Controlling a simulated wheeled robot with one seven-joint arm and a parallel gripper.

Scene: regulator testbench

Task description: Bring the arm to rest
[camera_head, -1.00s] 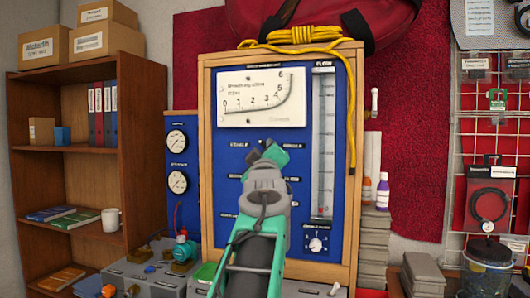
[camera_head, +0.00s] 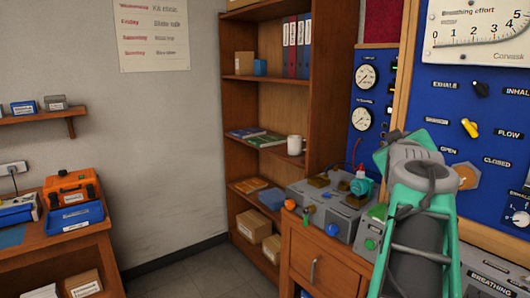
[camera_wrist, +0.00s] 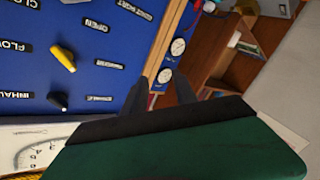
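My arm shows at the right of the head view, grey and green, raised in front of the blue regulator panel (camera_head: 463,85). Its far end hides my gripper's fingers there. In the wrist view my gripper (camera_wrist: 160,88) shows two dark fingers standing apart with nothing between them. The wrist view is tilted: the blue panel (camera_wrist: 90,75) with a yellow switch (camera_wrist: 63,59) and a black switch (camera_wrist: 58,100) is on the left. I cannot tell the exact distance from the fingers to the panel, but no contact shows.
A bench (camera_head: 310,262) with grey valve boxes stands below the panel. A wooden bookshelf (camera_head: 240,108) is left of it. A side table (camera_head: 85,240) with an orange case (camera_head: 72,190) is at far left. Grey floor (camera_head: 190,272) lies free between.

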